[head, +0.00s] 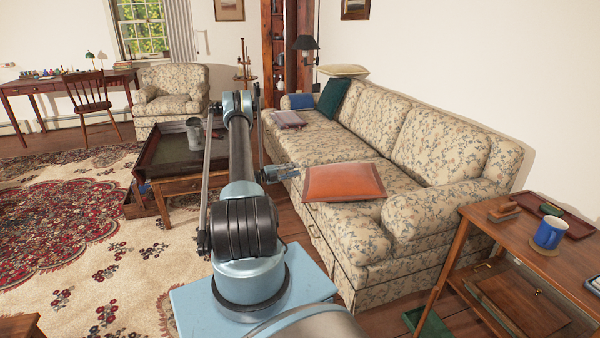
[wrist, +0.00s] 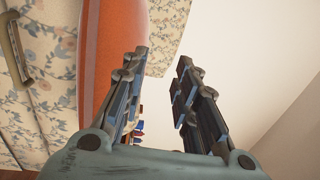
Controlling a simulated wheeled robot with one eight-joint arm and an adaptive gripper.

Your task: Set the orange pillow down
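The orange pillow (head: 343,182) lies on the seat of the floral sofa (head: 385,138), at the front edge beside the right armrest. My gripper (head: 285,173) is just left of the pillow in the head view. In the wrist view its two fingers (wrist: 160,95) are apart with nothing between them. The pillow (wrist: 98,60) shows there as an orange band left of the left finger, outside the grip. I cannot tell whether that finger touches it.
A dark green cushion (head: 333,97), a mauve cushion (head: 288,119) and a blue cushion (head: 302,101) are at the sofa's far end. A tray-topped coffee table (head: 172,185) stands left of my arm.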

